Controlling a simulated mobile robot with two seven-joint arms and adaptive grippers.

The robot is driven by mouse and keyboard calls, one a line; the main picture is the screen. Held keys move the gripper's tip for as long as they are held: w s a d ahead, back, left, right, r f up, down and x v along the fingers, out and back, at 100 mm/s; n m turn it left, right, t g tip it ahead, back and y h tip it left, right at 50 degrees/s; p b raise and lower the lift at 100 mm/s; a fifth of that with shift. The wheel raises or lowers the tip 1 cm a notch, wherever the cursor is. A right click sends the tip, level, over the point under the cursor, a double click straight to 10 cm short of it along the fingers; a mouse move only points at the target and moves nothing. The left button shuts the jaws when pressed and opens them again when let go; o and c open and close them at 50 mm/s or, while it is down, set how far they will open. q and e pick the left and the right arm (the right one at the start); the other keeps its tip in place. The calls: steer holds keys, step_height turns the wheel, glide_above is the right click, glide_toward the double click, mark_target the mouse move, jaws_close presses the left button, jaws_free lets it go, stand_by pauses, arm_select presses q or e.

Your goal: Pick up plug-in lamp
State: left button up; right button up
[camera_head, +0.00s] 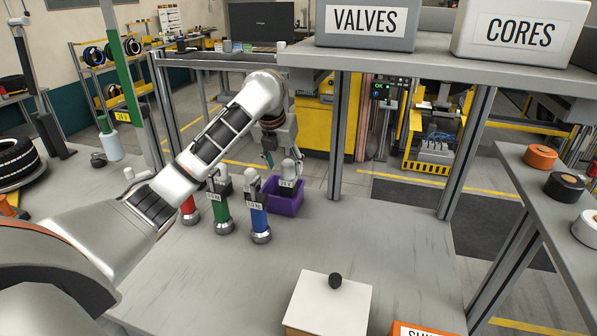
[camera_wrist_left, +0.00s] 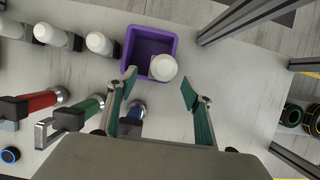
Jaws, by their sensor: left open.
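A white, round-topped cylinder with a small label, apparently the plug-in lamp (camera_head: 288,172), stands at the purple bin (camera_head: 288,206). In the left wrist view the lamp (camera_wrist_left: 163,67) shows from above as a pale disc at the right side of the purple bin (camera_wrist_left: 130,62). My left gripper (camera_head: 283,158) points down over it and is open. In the left wrist view its teal fingers (camera_wrist_left: 159,88) are apart, with the lamp a little beyond the gap between their tips. I see no contact. My right gripper is not in view.
Red, green (camera_head: 222,212) and blue (camera_head: 259,212) handled cylinders stand left of the bin, with more white cylinders (camera_wrist_left: 99,43) near. A shelf (camera_head: 440,62) with VALVES and CORES boxes overhangs the back. A white-topped box (camera_head: 325,306) stands in front. The table's right part is clear.

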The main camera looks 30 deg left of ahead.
mark_target(288, 178)
arm_select(q)
steer(key=shift+w+f, duration=0.2)
steer(key=shift+f, duration=0.3)
steer(key=shift+x, duration=3.15)
steer(key=c, duration=1.4)
steer(key=shift+r, duration=0.15)
